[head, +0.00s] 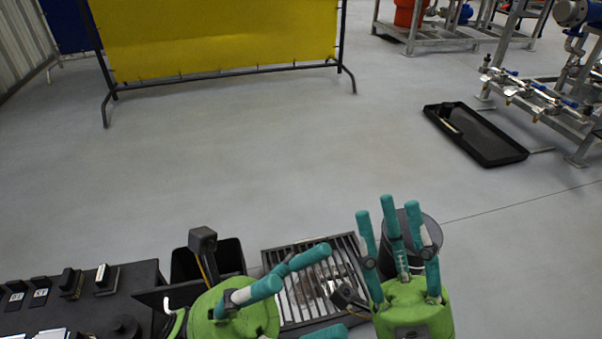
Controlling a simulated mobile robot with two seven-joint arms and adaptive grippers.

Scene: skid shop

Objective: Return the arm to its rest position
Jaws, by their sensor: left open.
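My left gripper (305,288) is at the bottom centre of the head view, a green body with teal fingers pointing right. Its fingers are spread and nothing shows between them. It hovers over or in front of a slatted metal grate (300,262); the height cannot be told. My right gripper (389,208) is to its right, with teal fingers pointing up and apart, and looks empty. The lower parts of both arms are cut off by the bottom edge.
A black bin (183,266) and black panel (100,312) with switches lie at lower left. A dark round container (430,228) stands behind my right gripper. Beyond is open grey floor, a yellow screen (220,35), a black tray (490,142) and pipe skids (545,90).

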